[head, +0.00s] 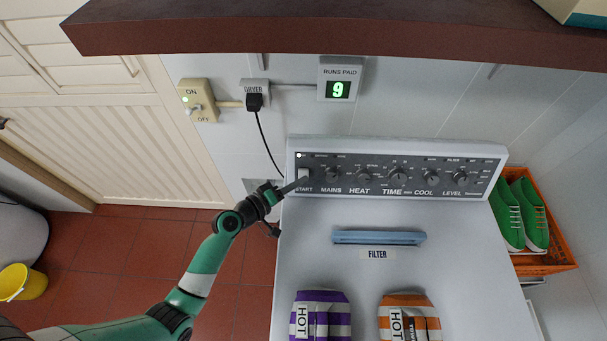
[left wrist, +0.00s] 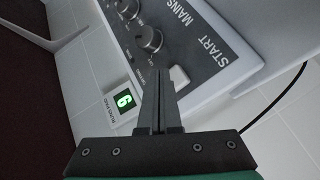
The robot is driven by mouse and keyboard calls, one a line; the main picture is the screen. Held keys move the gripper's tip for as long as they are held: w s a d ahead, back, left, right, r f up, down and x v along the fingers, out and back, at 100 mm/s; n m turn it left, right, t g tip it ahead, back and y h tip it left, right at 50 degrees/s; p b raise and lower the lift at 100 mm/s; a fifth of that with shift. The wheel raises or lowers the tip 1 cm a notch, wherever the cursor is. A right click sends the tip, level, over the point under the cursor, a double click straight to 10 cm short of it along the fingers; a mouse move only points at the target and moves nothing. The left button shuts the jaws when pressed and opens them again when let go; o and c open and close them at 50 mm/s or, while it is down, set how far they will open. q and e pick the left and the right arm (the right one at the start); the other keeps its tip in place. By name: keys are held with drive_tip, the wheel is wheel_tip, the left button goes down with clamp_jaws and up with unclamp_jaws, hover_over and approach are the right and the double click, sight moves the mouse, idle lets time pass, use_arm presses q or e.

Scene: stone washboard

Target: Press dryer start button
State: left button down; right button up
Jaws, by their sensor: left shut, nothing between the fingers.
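The dryer (head: 300,230) has a dark control panel (head: 480,188) along its back edge. The pale start button (head: 303,174) sits at the panel's left end above the word START. My left gripper (head: 300,184) is shut and empty, its fingertips at the start button's lower edge in the head view. My right gripper is not in view.
Knobs (head: 397,175) line the panel to the right. A blue filter handle (head: 380,238) and striped bundles marked HOT (head: 340,318) are on the dryer top. A display (head: 339,89) reads 9. A brown shelf (head: 330,35) overhangs the back. A black cable (head: 264,140) hangs left of the panel.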

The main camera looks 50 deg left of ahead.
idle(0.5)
use_arm(q)
drive_tip(key=shift+w+a+f+b, duration=0.15)
drive_tip(key=shift+w+a+b, duration=0.1)
drive_tip(key=shift+b, duration=0.15)
drive_tip(key=shift+w+a+f+b, duration=0.4)
drive_tip(key=shift+w+a+b, duration=0.1)
drive_tip(key=shift+b, duration=0.2)
idle(0.8)
drive_tip(key=shift+r, duration=0.1)
drive_tip(key=shift+s+d+r+p, duration=0.2)
drive_tip(key=shift+p, duration=0.25)
drive_tip(key=shift+s+d+r+p, duration=0.3)
drive_tip(key=shift+s+d+p, duration=0.25)
